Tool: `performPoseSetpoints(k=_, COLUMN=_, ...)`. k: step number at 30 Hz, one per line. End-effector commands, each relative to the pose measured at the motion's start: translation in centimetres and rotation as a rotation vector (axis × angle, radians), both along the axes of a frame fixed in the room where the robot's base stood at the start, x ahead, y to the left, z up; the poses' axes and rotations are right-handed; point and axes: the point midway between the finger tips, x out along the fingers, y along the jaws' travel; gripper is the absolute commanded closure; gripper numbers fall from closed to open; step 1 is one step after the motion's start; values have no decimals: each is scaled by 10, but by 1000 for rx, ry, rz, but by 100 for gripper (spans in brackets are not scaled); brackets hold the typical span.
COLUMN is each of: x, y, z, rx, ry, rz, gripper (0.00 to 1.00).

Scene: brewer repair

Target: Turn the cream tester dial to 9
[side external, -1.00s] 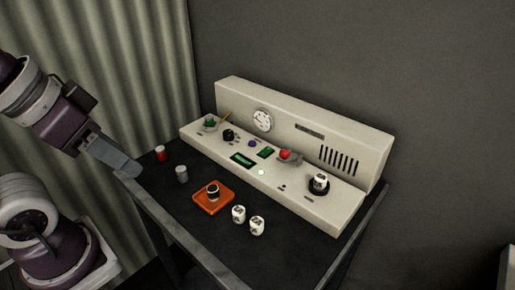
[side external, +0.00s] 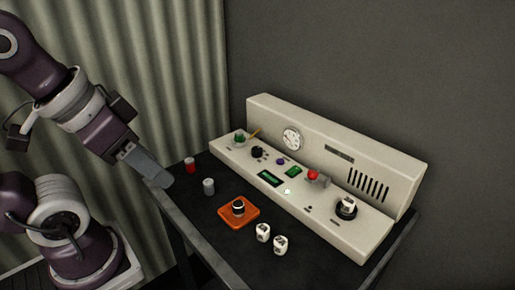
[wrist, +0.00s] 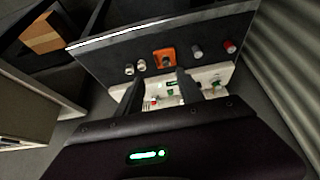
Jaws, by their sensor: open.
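The cream tester (side external: 330,160) is a long console at the back of the dark table. It has a round white gauge (side external: 292,139) on its upright face and a black knob (side external: 257,152) at the left of its sloped face. Any numbers and the knob's setting are too small to read. My gripper (side external: 158,177) is in the air by the table's left edge, apart from the tester. In the wrist view my gripper (wrist: 160,92) has its two fingers spread with nothing held, and they partly cover the tester (wrist: 215,76).
An orange tray (side external: 225,216) holds a dark, pale-banded piece. A red cylinder (side external: 190,165), a grey cylinder (side external: 208,187) and two white pieces (side external: 263,232) (side external: 280,245) stand before the tester. A red-ended part (side external: 313,175) and a white piece in a black ring (side external: 347,207) are on it.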

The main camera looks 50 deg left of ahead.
Motion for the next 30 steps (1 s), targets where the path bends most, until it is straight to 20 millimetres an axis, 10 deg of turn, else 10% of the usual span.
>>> performPoseSetpoints(k=5, x=35, y=2, z=18, rx=-141, ry=73, rz=162, gripper=48)
performPoseSetpoints(k=10, x=146, y=32, z=29, rx=-420, ry=252, rz=686, gripper=48)
performPoseSetpoints(k=18, x=297, y=108, z=-58, rx=-503, ry=350, rz=1486, gripper=48)
performPoseSetpoints(k=30, x=334, y=131, z=-136, rx=-461, ry=319, rz=1722, gripper=48)
